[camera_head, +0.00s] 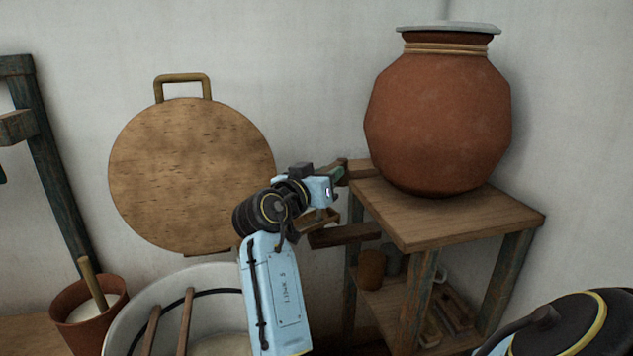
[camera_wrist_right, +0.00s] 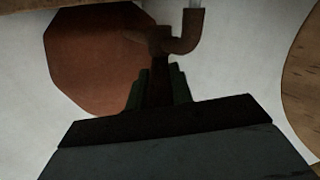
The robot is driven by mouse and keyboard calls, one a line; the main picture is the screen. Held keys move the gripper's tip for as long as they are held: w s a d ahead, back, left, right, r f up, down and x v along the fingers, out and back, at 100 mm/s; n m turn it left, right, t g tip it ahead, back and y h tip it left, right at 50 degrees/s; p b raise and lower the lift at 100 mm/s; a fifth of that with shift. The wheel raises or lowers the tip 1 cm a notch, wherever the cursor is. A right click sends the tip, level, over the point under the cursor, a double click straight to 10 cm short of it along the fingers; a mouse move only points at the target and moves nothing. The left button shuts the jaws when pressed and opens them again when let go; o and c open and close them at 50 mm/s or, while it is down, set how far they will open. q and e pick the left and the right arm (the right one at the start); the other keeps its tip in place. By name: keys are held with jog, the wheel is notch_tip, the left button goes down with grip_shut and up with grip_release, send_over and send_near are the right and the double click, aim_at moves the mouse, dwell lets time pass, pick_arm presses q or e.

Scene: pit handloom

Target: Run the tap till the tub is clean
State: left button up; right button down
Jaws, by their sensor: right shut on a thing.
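The large clay pot (camera_head: 437,125) with a pale lid stands on a wooden stand. In the right wrist view the picture is turned over, and the tap's brown bent spout (camera_wrist_right: 185,40) shows with a pale streak, apparently water, at its end. My right gripper (camera_head: 338,175) is at the tap beside the pot; its fingers (camera_wrist_right: 157,88) are shut on the tap's handle. In the head view the gripper and wrist hide most of the tap. The white tub (camera_head: 125,322) is at the lower left, with two wooden bars across it; my arm covers its right side. My left gripper is not in view.
The wooden stand (camera_head: 420,222) has a lower shelf with small pots and wooden pieces. A round wooden board (camera_head: 190,175) leans on the wall. A clay pot with a stick (camera_head: 90,325) and pale contents is left of the tub. A dark wooden frame (camera_head: 55,150) is at far left.

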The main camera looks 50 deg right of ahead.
jog(key=shift+r, duration=0.1)
dwell(0.4)
jog(key=c, duration=1.2)
grip_release()
jog(key=shift+c, duration=0.2)
